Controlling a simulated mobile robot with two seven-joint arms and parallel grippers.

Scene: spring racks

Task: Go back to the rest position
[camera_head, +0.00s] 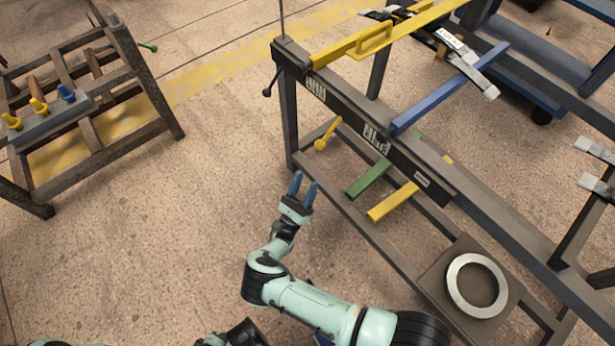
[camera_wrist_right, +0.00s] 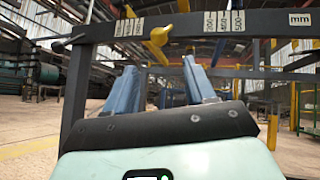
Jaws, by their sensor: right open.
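My right gripper (camera_head: 302,187) is open and empty over the floor, just left of the dark rack's lower shelf in the head view. Its two blue fingers stand apart with nothing between them, and they also show in the right wrist view (camera_wrist_right: 160,92). The fingers point toward the rack. My right arm reaches up from the bottom of the head view. At the bottom left a small part of my other arm shows, but the left gripper's fingers cannot be made out.
The dark rack (camera_head: 345,92) with labels stands at right, bearing yellow and blue bars (camera_head: 450,90). A wooden rack (camera_head: 157,97) stands left. Floor between is clear.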

